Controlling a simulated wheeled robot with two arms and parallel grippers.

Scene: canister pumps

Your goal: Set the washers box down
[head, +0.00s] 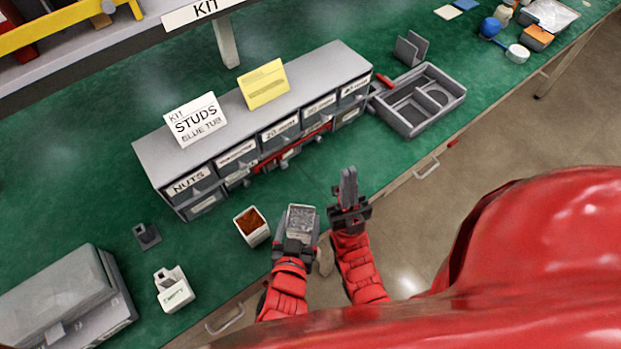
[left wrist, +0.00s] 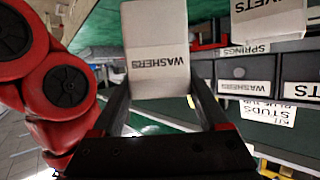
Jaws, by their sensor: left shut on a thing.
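The washers box (head: 300,221) is a small pale box with grey contents. It is between the fingers of my left gripper (head: 298,236), near the front edge of the green bench. In the left wrist view the washers box (left wrist: 155,50) shows its WASHERS label, with a finger of my left gripper (left wrist: 158,100) on each side. Whether its base touches the bench is unclear. My right gripper (head: 348,188) is just to the right, its fingers together with nothing visible between them.
An open box with rust-brown contents (head: 252,226) stands just left of the washers box. A white box (head: 173,289) is farther left. The grey drawer unit (head: 250,110) stands behind, with a grey divided tray (head: 420,98) at its right. Green bench is clear between drawers and grippers.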

